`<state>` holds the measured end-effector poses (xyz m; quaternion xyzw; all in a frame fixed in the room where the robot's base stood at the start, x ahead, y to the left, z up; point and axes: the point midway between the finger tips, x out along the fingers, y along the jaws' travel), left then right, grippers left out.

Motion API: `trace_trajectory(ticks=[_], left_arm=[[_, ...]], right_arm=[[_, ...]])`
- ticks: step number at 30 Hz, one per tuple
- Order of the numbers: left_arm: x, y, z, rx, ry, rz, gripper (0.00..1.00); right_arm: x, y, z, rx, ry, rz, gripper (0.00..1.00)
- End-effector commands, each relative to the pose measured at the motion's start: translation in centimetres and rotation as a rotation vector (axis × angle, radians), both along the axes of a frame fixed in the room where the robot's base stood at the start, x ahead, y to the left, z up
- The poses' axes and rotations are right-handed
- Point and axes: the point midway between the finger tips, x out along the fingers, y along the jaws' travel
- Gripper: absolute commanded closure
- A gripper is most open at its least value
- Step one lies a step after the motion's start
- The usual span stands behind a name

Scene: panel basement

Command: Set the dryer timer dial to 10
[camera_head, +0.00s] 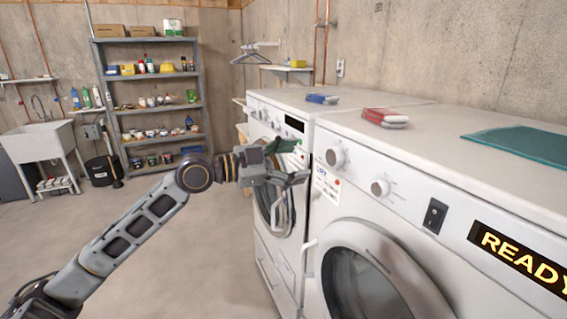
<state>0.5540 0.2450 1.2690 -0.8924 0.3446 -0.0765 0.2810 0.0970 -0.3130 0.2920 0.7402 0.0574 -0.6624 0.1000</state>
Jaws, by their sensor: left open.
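The near white machine, which I take for the dryer (345,215), has two round white dials on its sloped front panel. The first dial (336,157) is at the panel's left end and the second dial (380,187) is to its right. Which one is the timer, and what each is set to, is too small to read. My left gripper (303,162) is open and empty, left of the first dial and apart from it in the picture. It overlaps the front of the farther machine. My right gripper is not in view.
A paper label (326,189), a black switch (434,215) and a display reading READY (522,259) are on the panel. The farther white machine (275,125) stands beside it. Red (386,118) and blue (322,99) items and a teal cloth (520,146) lie on top.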

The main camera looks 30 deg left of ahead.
Motion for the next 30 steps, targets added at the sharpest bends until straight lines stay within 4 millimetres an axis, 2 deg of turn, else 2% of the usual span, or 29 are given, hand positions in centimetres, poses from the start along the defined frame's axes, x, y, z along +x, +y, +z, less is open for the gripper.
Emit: trace_trajectory(ticks=[14,30], left_arm=[[-1.7,1.5,0.1,0.0,0.0,0.0,0.29],[-1.8,1.6,0.1,-0.001,-0.001,-0.001,0.29]], right_arm=[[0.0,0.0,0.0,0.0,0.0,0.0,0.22],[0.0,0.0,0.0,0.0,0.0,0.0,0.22]])
